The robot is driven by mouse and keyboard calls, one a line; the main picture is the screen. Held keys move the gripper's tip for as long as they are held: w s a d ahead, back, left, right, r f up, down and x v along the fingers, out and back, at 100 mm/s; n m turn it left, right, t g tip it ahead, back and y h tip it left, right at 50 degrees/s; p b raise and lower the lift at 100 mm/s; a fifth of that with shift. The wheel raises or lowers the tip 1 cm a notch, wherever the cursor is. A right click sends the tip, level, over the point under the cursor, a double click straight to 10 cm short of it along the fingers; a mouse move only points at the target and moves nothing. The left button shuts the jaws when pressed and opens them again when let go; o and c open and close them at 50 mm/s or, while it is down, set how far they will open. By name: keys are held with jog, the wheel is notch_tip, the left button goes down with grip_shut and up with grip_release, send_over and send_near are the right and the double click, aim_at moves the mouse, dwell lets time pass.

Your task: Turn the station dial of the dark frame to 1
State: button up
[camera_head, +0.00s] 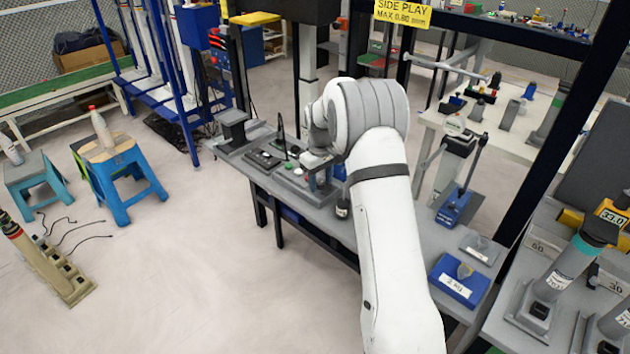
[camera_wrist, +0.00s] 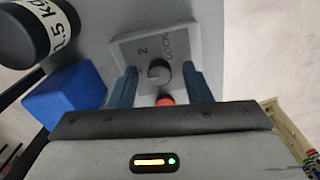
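In the wrist view a grey plate carries a round dial (camera_wrist: 158,72) with a dark rim and a lighter face. The marks 1, 2 and LOCK are printed around it; I cannot tell which one it points at. A red button (camera_wrist: 165,101) is just below the dial, partly hidden by my gripper. My gripper (camera_wrist: 162,76) is open, its two blue fingers on either side of the dial with gaps to it. In the head view my gripper (camera_head: 320,178) is low over the grey bench (camera_head: 262,180), and my arm hides the dial.
A dark cylinder marked 1.5 kg (camera_wrist: 38,30) and a blue block (camera_wrist: 65,95) are left of the dial plate in the wrist view. Dark posts rise around the bench. A blue box marked 2 kg (camera_head: 458,287) lies to the right.

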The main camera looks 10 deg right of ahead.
aim_at(320, 184)
jog(key=shift+r, duration=0.1)
notch_tip(320, 184, up, 8)
jog(key=shift+a+f, duration=0.1)
jog(key=shift+f, duration=0.1)
dwell(0.3)
